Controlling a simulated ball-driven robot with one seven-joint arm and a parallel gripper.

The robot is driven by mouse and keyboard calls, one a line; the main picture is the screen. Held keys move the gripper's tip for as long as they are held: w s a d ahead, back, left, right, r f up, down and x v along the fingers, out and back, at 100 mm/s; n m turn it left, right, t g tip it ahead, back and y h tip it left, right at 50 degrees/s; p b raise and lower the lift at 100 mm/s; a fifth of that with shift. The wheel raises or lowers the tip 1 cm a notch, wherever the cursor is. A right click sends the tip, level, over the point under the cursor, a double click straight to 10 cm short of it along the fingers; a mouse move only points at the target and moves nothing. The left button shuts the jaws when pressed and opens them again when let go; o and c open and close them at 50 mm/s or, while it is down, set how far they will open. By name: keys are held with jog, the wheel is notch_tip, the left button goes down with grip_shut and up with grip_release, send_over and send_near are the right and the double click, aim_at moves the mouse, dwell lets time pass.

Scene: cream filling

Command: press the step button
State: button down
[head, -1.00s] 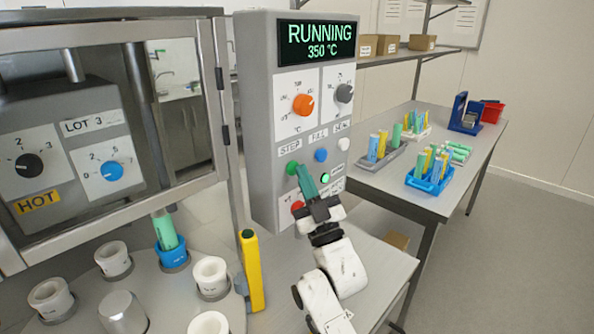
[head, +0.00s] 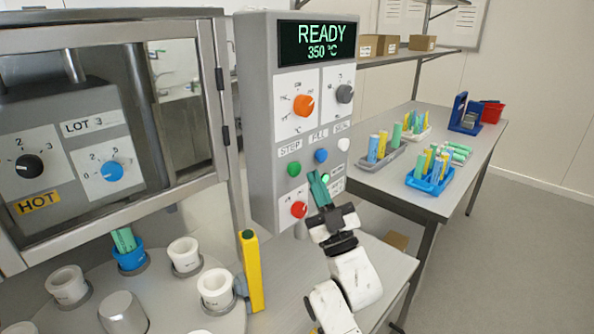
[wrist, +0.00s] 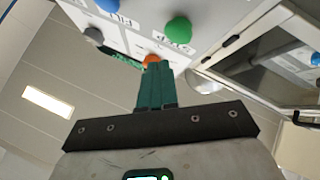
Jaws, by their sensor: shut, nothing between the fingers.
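The control panel (head: 256,120) carries the green step button (head: 294,168) under the STEP label. Its display (head: 317,43) reads READY, 350 °C. My gripper (head: 314,175) is shut and empty, its green fingers pointing up at the panel, to the right of and slightly below the step button. In the wrist view the green step button (wrist: 178,30) shows beyond and to the right of the shut fingertips (wrist: 157,64). A gap shows between them in that view.
A blue FILL button (head: 321,155), a white button (head: 343,144) and a red button (head: 298,209) are close by. A yellow post (head: 252,272) stands beside the turntable of white cups. A blue cup (head: 131,259) there holds a green tube (head: 124,240).

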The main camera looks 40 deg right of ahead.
jog(key=s, duration=0.3)
jog(key=shift+s, duration=0.35)
dwell(0.7)
